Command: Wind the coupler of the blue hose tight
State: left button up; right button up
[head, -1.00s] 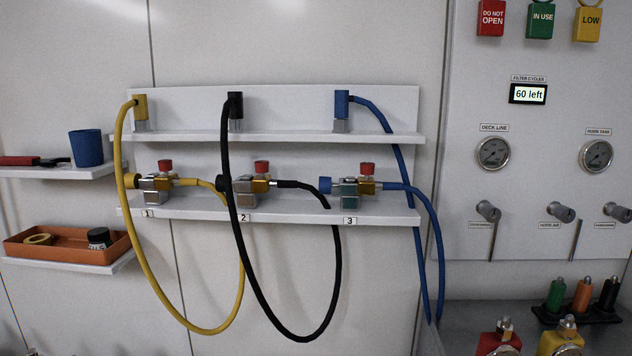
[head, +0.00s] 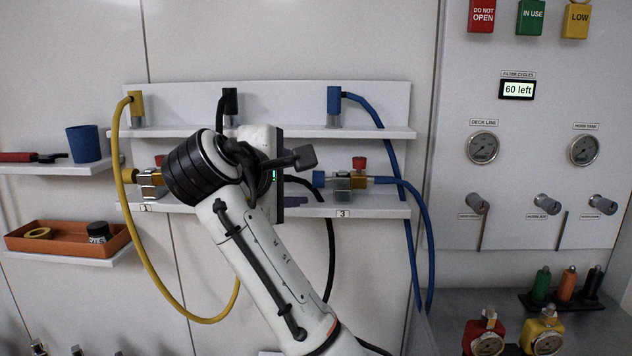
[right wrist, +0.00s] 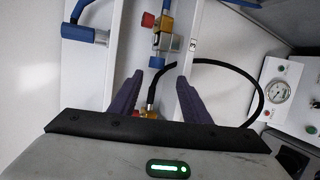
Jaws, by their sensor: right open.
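The blue hose (head: 424,230) runs from the blue top plug (head: 334,101) down in a loop and back to the right side of valve 3 (head: 350,181), which has a red knob. In the right wrist view, a blue collar (right wrist: 164,71) sits on the near end of valve 3 (right wrist: 168,42). I cannot tell whether it is tight. My right gripper (head: 302,191) is open left of valve 3, in front of station 2. In the wrist view its purple fingers (right wrist: 168,84) are spread, pointing toward that collar, with nothing gripped. My left gripper is not in view.
The black hose (head: 331,250) passes close to my right fingers, and my arm hides most of valve 2. The yellow hose (head: 158,282) hangs at left. The shelf above (head: 300,132) and lower shelf (head: 385,209) bound the space. Gauges (head: 483,147) are at right.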

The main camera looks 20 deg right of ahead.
aim_at(316, 179)
jog(key=x, duration=0.3)
jog(key=p+x, duration=0.1)
jog(key=x, duration=0.6)
jog(key=shift+d+r+p, duration=0.15)
jog(key=shift+r+p, duration=0.2)
jog(key=shift+p, duration=0.05)
jog(key=shift+c, duration=0.4)
